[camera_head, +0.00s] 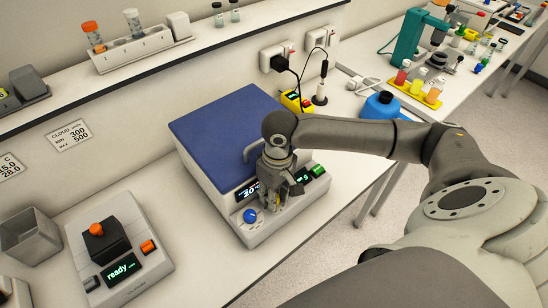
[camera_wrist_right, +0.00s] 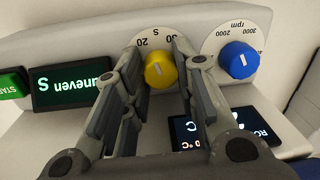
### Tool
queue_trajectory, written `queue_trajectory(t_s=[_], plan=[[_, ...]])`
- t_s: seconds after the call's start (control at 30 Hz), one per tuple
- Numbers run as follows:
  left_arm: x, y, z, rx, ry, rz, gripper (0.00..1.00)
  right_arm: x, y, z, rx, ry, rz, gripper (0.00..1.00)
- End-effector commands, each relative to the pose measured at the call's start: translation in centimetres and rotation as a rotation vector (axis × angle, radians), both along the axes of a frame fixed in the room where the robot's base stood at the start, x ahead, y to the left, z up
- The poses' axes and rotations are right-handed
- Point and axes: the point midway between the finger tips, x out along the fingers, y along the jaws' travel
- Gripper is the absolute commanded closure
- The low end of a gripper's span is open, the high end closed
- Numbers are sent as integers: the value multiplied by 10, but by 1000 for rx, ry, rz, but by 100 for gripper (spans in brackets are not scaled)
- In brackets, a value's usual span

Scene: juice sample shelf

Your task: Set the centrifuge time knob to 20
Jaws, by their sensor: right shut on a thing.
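The centrifuge (camera_head: 215,140) is a white box with a blue lid, its front panel facing the lower right in the head view. My right gripper (camera_head: 272,203) is at this panel, pointing down. In the right wrist view the gripper (camera_wrist_right: 157,72) has its fingers on either side of the yellow time knob (camera_wrist_right: 160,72) and is shut on it. The knob's dial (camera_wrist_right: 150,38) appears upside down, with 20 at upper left and a partly hidden number at upper right. The white pointer mark points roughly toward the dial's top, between them. My left gripper is not in view.
The blue rpm knob (camera_wrist_right: 238,61) sits close beside the yellow one. A lit display (camera_wrist_right: 70,88) and green start button (camera_wrist_right: 12,84) are on the other side. A mixer-like device (camera_head: 120,250) with a "ready" display stands at lower left in the head view.

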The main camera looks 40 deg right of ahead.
Motion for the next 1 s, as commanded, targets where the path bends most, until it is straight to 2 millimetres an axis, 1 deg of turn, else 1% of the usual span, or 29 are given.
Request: queue_trajectory(t_s=[0.03,0.13,0.3,0.57,0.6,0.63,0.67,0.93,1.0], plan=[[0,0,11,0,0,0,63,0,0,6,0,1,32,97],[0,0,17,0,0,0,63,1,0,4,1,-2,87,97],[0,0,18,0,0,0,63,1,0,2,0,-4,126,97],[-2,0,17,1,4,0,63,2,0,1,0,-5,125,97],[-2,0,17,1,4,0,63,2,0,1,0,-5,125,68],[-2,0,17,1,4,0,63,2,0,1,0,-5,125,64],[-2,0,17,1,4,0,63,2,0,1,0,-5,125,63],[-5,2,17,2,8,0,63,1,0,1,0,-3,124,63],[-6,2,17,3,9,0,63,1,0,3,0,-4,124,63]])
